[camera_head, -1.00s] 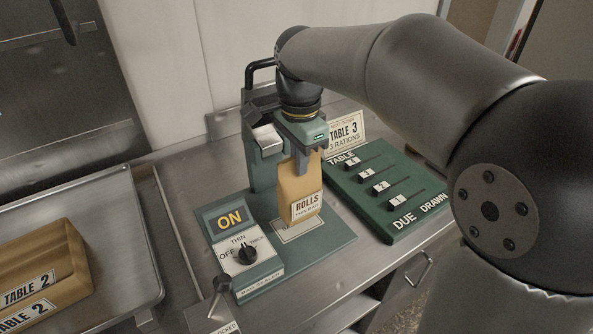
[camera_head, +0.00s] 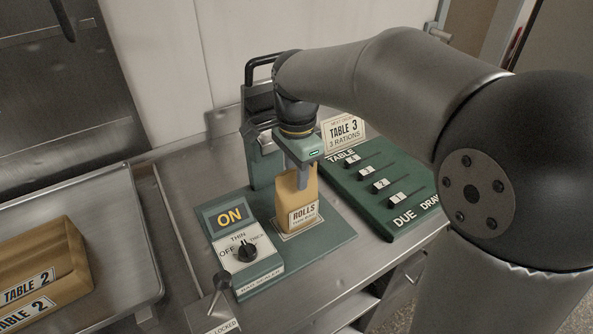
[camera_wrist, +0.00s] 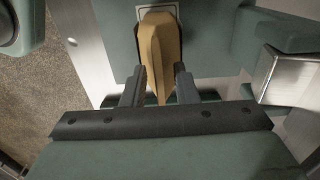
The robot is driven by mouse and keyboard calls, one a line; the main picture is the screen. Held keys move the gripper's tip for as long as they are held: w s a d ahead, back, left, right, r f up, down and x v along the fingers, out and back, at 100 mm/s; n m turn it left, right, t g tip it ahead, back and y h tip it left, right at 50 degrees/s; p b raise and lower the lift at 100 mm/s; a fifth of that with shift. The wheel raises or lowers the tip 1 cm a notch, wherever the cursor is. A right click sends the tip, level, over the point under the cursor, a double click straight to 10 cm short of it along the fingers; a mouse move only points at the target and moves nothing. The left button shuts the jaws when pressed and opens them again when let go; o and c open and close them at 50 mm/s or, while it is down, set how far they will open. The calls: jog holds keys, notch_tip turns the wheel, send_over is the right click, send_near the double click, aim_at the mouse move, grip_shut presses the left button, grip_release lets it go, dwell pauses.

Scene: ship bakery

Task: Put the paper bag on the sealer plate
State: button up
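The tan paper bag (camera_head: 296,197), labelled ROLLS, is upright on the light outlined sealer plate (camera_head: 286,236) of the green sealer. Its bottom appears to rest on the plate, inside the outline. My gripper (camera_head: 300,185) points down over the bag, with its fingers at the bag's top. The fingers and gripper body hide some of the bag's top.
The sealer's control box (camera_head: 243,250) with an ON sign and dial stands at front left. A green slider board (camera_head: 375,190) and TABLE 3 card (camera_head: 343,130) are to the right. The sealer's upright is behind the bag.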

notch_tip(320, 180, up, 12)
jog(key=s+d+f+n, duration=0.6)
jog(key=s+f, duration=0.3)
jog(key=f, duration=0.1)
jog(key=s+d+f+n, duration=0.6)
jog(key=s+f, duration=0.3)
jog(key=shift+s+f+n, duration=0.3)
jog(key=shift+f, duration=0.05)
